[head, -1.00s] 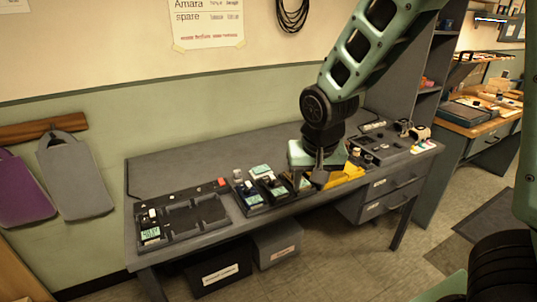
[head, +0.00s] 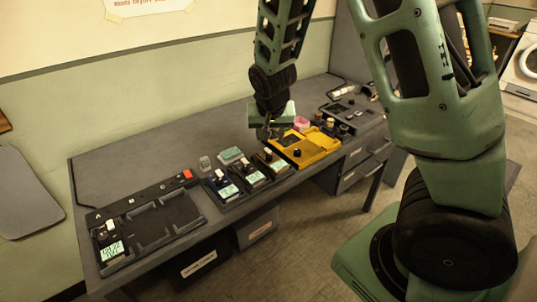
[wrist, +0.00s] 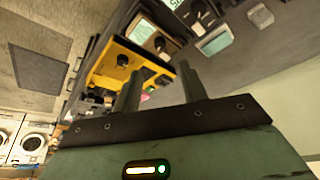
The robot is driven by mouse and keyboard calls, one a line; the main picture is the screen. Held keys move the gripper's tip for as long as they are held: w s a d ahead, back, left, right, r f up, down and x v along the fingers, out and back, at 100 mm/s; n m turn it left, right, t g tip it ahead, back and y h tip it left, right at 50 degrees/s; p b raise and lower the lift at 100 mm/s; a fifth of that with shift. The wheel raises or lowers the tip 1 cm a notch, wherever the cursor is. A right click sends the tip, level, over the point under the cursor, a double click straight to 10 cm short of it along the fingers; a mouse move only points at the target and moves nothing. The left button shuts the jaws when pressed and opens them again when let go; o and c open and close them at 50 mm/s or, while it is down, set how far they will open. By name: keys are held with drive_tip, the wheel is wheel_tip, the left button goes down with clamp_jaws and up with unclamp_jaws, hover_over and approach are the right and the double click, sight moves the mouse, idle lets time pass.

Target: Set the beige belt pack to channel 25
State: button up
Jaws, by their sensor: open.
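My gripper (head: 268,133) hangs over the desk, open and empty, behind the row of belt packs and left of the yellow unit. Its two fingers (wrist: 160,88) stand apart in the wrist view. Dark belt packs with knobs and pale green screens stand near the front edge: a left one (head: 222,186), a middle one (head: 250,176) and a right one (head: 274,164). Another pack (head: 111,243) sits in the left end of the tray. I cannot tell which pack is beige, and the channel numbers are too small to read.
A yellow unit (head: 312,146) with black knobs lies right of the packs; it also shows in the wrist view (wrist: 125,68). The charging tray (head: 160,225) has empty bays and a red button (head: 187,174). A dark panel (head: 358,115) lies at the right. The desk's back left is clear.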

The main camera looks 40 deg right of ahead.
sight(269, 156)
drive_tip(key=x, duration=1.1)
clamp_jaws()
